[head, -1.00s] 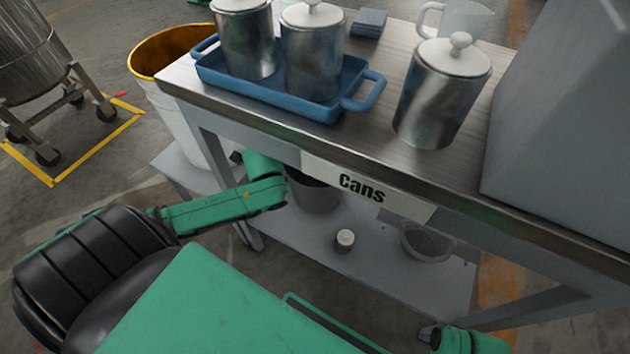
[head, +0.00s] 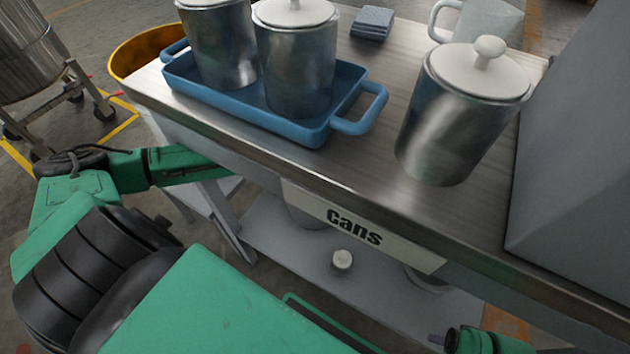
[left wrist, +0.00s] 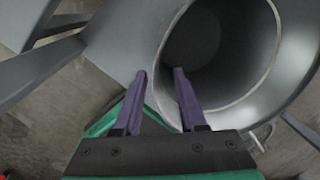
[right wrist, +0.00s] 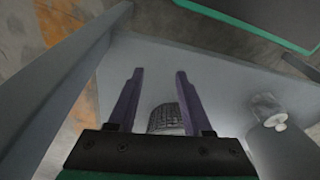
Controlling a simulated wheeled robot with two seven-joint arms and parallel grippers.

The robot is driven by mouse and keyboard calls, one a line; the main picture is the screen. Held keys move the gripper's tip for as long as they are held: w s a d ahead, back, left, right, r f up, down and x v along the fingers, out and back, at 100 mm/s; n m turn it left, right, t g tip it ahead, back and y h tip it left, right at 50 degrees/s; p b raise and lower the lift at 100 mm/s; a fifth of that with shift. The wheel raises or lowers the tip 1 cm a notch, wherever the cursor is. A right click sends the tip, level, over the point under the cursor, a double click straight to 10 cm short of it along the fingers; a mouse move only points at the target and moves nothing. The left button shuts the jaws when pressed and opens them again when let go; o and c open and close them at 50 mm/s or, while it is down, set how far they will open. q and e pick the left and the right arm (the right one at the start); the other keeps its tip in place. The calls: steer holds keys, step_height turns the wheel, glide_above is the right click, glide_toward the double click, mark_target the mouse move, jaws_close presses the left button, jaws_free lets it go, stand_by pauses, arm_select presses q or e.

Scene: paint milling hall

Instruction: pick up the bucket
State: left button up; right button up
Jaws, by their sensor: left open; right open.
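The grey metal bucket (left wrist: 225,45) shows in the left wrist view with its round mouth facing the camera. In the head view only a small part of the bucket (head: 306,217) shows, under the table behind the "Cans" label. My left gripper (left wrist: 161,78) is open at the bucket's near rim. One finger appears outside the rim and the other over the mouth; contact cannot be told. The table hides this gripper in the head view. My right gripper (right wrist: 159,76) is open and empty above the lower shelf; a bit of it shows at the head view's bottom edge (head: 440,340).
The lower shelf (head: 290,245) holds a small can (head: 342,261) and a dark mesh basket (right wrist: 166,118). The tabletop (head: 365,150) holds a blue tray (head: 350,127) with two lidded canisters, another canister (head: 455,120) and a jug (head: 488,20). A table leg (right wrist: 60,95) stands beside my right gripper.

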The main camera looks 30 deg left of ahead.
arm_select(q)
step_height(320, 180, down, 4)
steer(key=shift+w+d+f+b, duration=0.1)
steer(key=shift+w+d+b, duration=0.05)
steer(key=shift+b, duration=0.7)
jaws_close()
arm_select(e)
steer(key=r, duration=0.2)
steer(key=s+r, duration=0.1)
steer(key=r, duration=0.2)
steer(key=shift+a+r, duration=0.1)
steer(key=shift+r, duration=0.05)
